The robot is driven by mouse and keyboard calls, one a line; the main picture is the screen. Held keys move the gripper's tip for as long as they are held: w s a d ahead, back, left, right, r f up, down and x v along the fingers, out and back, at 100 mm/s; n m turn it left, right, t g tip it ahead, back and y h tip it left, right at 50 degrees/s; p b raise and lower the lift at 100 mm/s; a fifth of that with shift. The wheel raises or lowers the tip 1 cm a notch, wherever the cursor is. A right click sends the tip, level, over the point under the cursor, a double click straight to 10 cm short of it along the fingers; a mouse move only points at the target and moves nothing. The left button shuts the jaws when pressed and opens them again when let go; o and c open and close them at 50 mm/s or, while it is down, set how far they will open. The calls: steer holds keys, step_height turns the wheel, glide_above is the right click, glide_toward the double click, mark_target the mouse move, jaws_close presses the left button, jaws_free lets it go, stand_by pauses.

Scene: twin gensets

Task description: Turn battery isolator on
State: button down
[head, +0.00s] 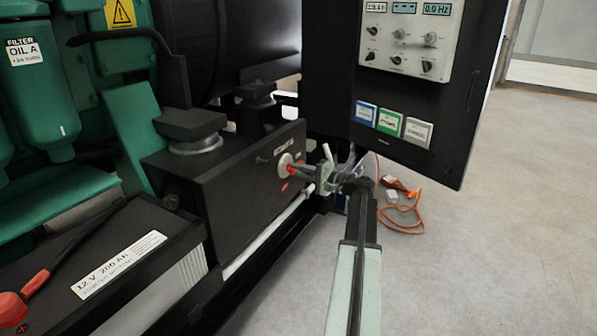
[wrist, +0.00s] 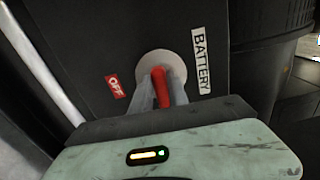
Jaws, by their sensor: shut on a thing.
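The battery isolator is a red handle (wrist: 160,88) on a round pale disc (wrist: 163,64), set in a black panel (wrist: 90,40). In the wrist view a red OFF label (wrist: 116,87) is left of the disc and a white BATTERY label (wrist: 202,60) is right of it. My gripper (wrist: 162,90) is shut on the red handle, one finger on each side, hiding part of it. In the head view my gripper (head: 298,170) reaches the disc (head: 285,164) from the right. The handle's exact setting is hard to tell.
A battery (head: 130,260) with a red terminal cover stands at the lower left. A black control cabinet (head: 320,60) with knobs and displays is above right. An orange cable (head: 405,228) lies on the floor behind my arm. The floor at right is clear.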

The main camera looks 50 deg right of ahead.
steer(key=shift+n, duration=0.3)
steer(key=c, duration=1.3)
jaws_free()
steer(key=v, duration=0.7)
steer(key=shift+s+d, duration=0.1)
steer(key=shift+s, duration=0.3)
